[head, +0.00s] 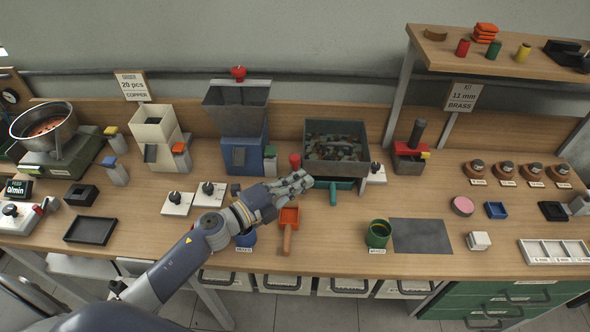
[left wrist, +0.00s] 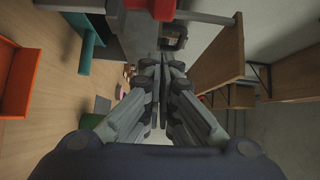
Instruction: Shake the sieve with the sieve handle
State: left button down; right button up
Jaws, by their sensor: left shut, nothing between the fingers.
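The sieve (head: 309,162) is a dark grey square box on the bench, holding a mix of small green, grey and reddish pieces. A red knob (head: 295,161) stands at its left side and looks like the sieve handle; a red piece also shows at the top of the left wrist view (left wrist: 162,8). A teal tray with a stubby handle (head: 333,193) sits under the sieve's front. My left gripper (head: 307,180) is shut and empty, just in front of the red knob and apart from it as far as I can tell. My right gripper is out of view.
An orange scoop (head: 288,228) lies in front of my left gripper. A blue-based hopper (head: 237,115) stands left of the sieve. A dial box (head: 376,174) is close at the sieve's right. A green cup (head: 378,234) and grey mat (head: 422,236) are front right.

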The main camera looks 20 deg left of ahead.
aim_at(295, 159)
pick_arm(q)
jog(key=shift+w+a+f, duration=0.15)
jog(key=shift+w+a, duration=0.75)
jog(key=shift+w+a, duration=0.2)
jog(key=shift+w, duration=0.4)
jog(key=shift+w+a, duration=0.15)
jog(key=shift+w, duration=0.45)
jog(key=shift+w+a, duration=0.1)
jog(key=shift+w, duration=0.2)
jog(key=shift+s, duration=0.15)
